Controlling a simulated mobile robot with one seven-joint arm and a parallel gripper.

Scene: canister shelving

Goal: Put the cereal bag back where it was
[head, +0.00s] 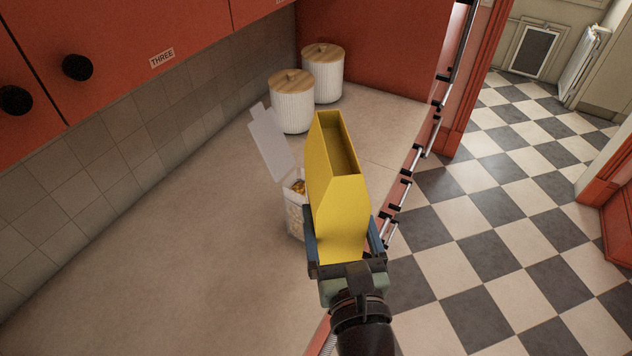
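A tall yellow open-topped, box-like bag (338,210), which I take to be the cereal bag, is between the two blue fingers of my gripper (343,236). The fingers lie against its two sides near its lower end, so my gripper is shut on it. It looks held above the counter's right edge, with its open top facing up and away. No print shows on it.
Two white ribbed canisters with wooden lids (291,103) (322,76) stand at the back of the counter (190,220). The counter's left and front are clear. Red cupboards (130,35) overhang the left. Rails with black knobs (407,172) line the right edge, beside a checkered floor (500,200).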

